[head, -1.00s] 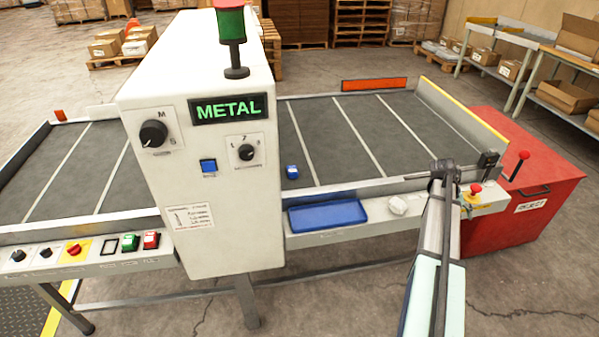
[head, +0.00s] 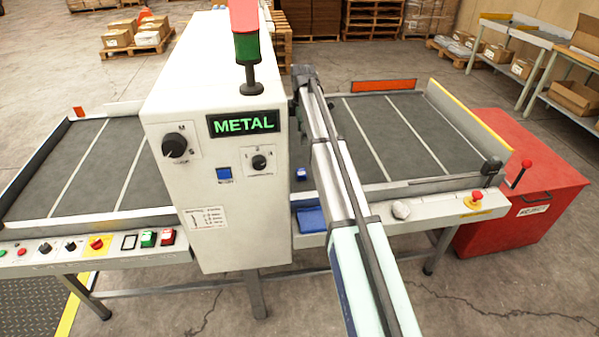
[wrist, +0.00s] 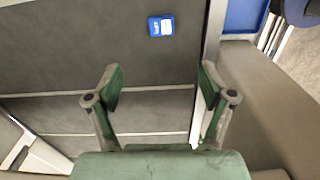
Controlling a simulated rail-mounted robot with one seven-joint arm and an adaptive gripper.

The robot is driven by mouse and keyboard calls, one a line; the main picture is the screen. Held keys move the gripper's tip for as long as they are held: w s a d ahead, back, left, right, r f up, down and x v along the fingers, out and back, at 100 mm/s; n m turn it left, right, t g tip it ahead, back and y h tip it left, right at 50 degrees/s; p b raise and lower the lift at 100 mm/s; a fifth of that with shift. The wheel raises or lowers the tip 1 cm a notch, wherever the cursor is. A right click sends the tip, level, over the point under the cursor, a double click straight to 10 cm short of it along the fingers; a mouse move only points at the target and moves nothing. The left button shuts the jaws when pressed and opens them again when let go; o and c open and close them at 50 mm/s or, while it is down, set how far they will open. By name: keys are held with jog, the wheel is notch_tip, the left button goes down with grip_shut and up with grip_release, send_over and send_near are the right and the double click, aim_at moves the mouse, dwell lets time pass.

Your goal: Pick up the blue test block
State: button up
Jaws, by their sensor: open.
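The blue test block (head: 301,174) lies on the dark conveyor belt, just right of the white metal detector housing. In the wrist view the block (wrist: 161,26) lies flat on the belt near the top, with a small white label. My gripper (wrist: 160,80) is open and empty, its two green-padded fingers apart. The block is beyond the fingertips, roughly in line with the gap between them. In the head view my arm reaches over the belt beside the housing, and the gripper itself cannot be made out clearly.
The metal detector housing (head: 215,190) stands close left of the block. A blue tray (head: 311,219) sits on the conveyor's front ledge, partly hidden by my arm. A red reject bin (head: 530,205) stands at the right. The belt (head: 400,130) right of my arm is clear.

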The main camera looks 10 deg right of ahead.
jog(key=a, duration=0.1)
jog(key=p, duration=0.3)
send_over(301, 172)
jog(key=f, duration=1.2)
jog(key=shift+w+a, duration=0.1)
jog(key=shift+w, duration=0.15)
jog(key=shift+s+f+p, duration=0.1)
jog(key=shift+f+p, duration=0.45)
jog(key=shift+f, duration=0.1)
jog(key=shift+d+f+p, duration=0.2)
jog(key=shift+f+p, duration=0.4)
jog(key=shift+f, duration=1.3)
jog(key=c, duration=1.3)
jog(key=shift+r, duration=0.15)
jog(key=shift+c, duration=0.2)
